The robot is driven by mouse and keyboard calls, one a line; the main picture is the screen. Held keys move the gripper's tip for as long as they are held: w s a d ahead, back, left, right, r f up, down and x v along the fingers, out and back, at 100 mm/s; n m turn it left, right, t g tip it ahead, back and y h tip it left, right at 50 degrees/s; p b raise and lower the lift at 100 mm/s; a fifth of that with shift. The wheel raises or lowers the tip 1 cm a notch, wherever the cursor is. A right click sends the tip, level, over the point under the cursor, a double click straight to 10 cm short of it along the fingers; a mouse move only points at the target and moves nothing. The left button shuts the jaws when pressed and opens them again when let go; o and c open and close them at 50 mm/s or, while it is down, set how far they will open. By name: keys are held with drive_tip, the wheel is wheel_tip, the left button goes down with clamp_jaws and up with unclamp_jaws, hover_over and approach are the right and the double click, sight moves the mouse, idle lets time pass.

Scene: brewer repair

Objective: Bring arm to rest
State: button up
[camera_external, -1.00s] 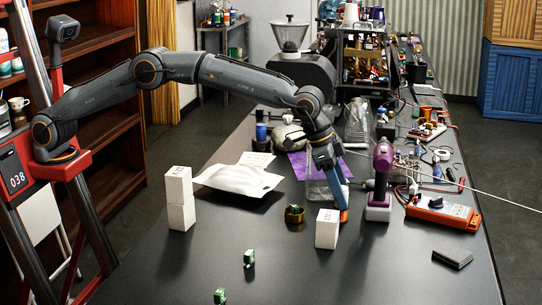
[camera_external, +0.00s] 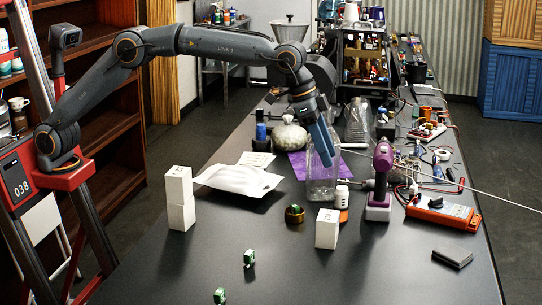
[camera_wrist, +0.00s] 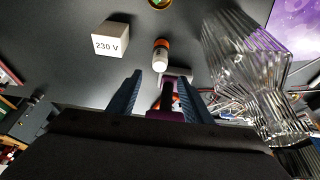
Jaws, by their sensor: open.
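My gripper (camera_external: 325,150) is up above the table, in front of the clear ribbed glass vessel (camera_external: 318,185), with blue fingers pointing down. In the wrist view my gripper (camera_wrist: 157,82) shows two blue fingers apart with nothing held between them. My arm reaches out from its red mount at the left, with the elbow raised. An orange bottle with a white cap (camera_external: 342,200) stands on the table below the gripper; it also shows in the wrist view (camera_wrist: 161,55).
A white box (camera_external: 327,230), marked 230 V in the wrist view (camera_wrist: 109,42), and a purple drill (camera_external: 381,180) stand near the bottle. Small green blocks (camera_external: 249,258) lie in front. The table's front middle (camera_external: 310,275) is largely clear.

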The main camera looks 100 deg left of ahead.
drive_tip(key=s+f+g, duration=0.1)
drive_tip(key=s+f, duration=0.3)
drive_tip(key=s, duration=0.9)
drive_tip(key=s+a+f+g+p, duration=0.1)
drive_tip(key=s+f, duration=0.3)
drive_tip(key=s, duration=1)
drive_tip(key=s+f+n+g, duration=0.1)
drive_tip(key=s+f, duration=0.3)
drive_tip(key=s, duration=1)
drive_tip(key=shift+a+f+g, duration=0.1)
drive_tip(key=shift+a+g, duration=0.05)
drive_tip(key=shift+g, duration=0.35)
drive_tip(key=s+f+m+b, duration=0.1)
drive_tip(key=s+f, duration=0.6)
drive_tip(key=s, duration=0.3)
drive_tip(key=shift+s+f, duration=0.2)
drive_tip(key=shift+f, duration=0.15)
